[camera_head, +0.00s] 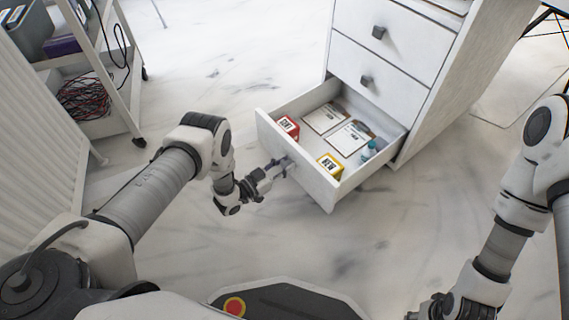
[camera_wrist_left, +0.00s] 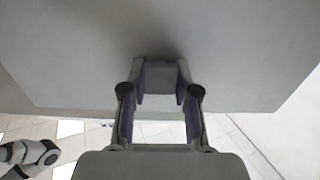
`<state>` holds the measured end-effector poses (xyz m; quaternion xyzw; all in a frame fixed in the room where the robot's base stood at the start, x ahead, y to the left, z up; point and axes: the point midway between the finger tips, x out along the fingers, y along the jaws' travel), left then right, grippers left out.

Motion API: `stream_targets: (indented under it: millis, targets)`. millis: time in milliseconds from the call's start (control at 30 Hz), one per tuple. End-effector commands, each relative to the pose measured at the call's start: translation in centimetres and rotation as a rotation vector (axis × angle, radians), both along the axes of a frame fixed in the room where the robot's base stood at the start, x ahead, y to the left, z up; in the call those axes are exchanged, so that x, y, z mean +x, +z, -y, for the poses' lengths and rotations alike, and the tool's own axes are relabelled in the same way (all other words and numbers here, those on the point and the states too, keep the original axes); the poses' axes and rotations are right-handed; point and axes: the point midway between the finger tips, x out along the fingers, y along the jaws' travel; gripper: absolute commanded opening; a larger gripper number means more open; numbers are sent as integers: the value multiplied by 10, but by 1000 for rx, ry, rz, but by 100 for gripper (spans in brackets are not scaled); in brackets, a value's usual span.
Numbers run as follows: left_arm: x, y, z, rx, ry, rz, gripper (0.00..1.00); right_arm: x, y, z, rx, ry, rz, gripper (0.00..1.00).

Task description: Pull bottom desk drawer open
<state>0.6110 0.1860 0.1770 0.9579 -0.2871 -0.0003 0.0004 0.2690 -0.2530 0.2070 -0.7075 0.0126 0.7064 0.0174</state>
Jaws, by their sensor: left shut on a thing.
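The bottom desk drawer (camera_head: 300,178) is pulled well out of the white desk pedestal (camera_head: 424,100) in the head view. Its front panel also fills the upper part of the left wrist view (camera_wrist_left: 80,60). My left gripper (camera_head: 284,164) is shut on the drawer's handle. The grey handle (camera_wrist_left: 160,78) shows between the two fingers in the wrist view. My right gripper (camera_head: 428,308) is at the bottom right, partly cut off by the frame edge, away from the drawer; its jaws are unclear.
The drawer holds a red box (camera_head: 288,127), a yellow box (camera_head: 330,166), papers (camera_head: 350,138) and a small blue bottle (camera_head: 369,151). Two shut drawers (camera_head: 385,48) are above. A trolley (camera_head: 120,85) with cables stands at upper left. The floor around the drawer is clear.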

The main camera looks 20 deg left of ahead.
Motion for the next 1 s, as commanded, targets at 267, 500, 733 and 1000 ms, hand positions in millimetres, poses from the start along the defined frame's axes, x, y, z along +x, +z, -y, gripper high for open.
stream_targets:
  millis: [267, 500, 733, 1000]
  targets:
    - [0, 0, 0, 0, 0, 1, 56, 0, 0, 0, 0, 0, 0, 40]
    - [-2, 0, -1, 0, 0, 0, 56, 0, 0, 0, 0, 0, 0, 40]
    - [-35, -1, -25, 1, 4, -4, 56, 0, 0, 0, 0, 0, 0, 40]
    - [-88, 0, -59, 1, 2, -2, 56, 0, 0, 0, 0, 0, 0, 40]
